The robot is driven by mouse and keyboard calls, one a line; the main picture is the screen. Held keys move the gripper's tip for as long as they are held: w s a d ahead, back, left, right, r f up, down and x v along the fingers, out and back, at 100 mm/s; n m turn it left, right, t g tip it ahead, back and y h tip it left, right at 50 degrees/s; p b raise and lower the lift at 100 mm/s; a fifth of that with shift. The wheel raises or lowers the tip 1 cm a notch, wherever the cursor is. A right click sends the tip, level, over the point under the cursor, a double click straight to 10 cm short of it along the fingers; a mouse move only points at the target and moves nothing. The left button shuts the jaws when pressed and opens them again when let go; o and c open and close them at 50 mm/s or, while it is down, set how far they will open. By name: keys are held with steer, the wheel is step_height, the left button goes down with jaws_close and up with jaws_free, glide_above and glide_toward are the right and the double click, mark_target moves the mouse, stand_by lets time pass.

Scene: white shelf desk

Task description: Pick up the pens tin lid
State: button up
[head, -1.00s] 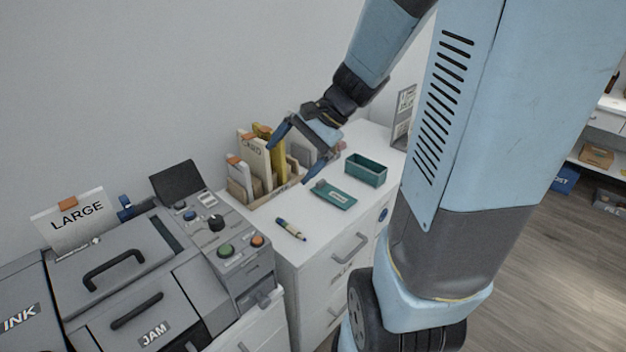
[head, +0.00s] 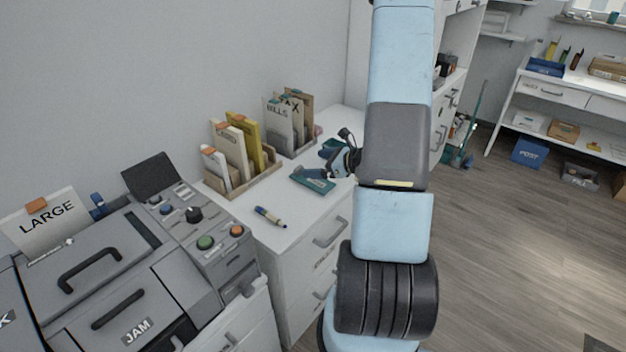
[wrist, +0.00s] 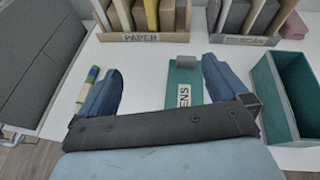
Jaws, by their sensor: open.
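The pens tin lid (head: 314,182) is a flat teal plate lying on the white desktop. In the wrist view the lid (wrist: 183,90) has a grey knob (wrist: 185,61) at its far end and a white label reading PENS, partly hidden by my gripper. My gripper (wrist: 162,66) is open and empty, with its blue fingers on either side of the lid and the lid nearer the right finger. In the head view my gripper (head: 322,163) is over the lid, partly hidden by my arm. The open teal tin (wrist: 285,95) stands right of the lid.
A grey machine (head: 110,270) stands at the left. Desktop between marker and lid is clear.

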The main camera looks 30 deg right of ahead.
mark_target(300, 169)
steer(key=d+f+m, duration=0.1)
steer(key=d+f+h, duration=0.1)
steer(key=d+f+m+t, duration=0.1)
steer(key=f, duration=0.1)
steer(key=shift+s+d+m+h, duration=0.3)
steer(key=shift+d, duration=0.05)
steer(key=shift+w+f, duration=0.1)
steer(key=shift+f, duration=0.15)
steer(key=x, duration=0.8)
steer(key=shift+w+f, duration=0.15)
steer(key=shift+x, duration=2.55)
steer(key=c, duration=1)
steer(key=shift+c, duration=0.2)
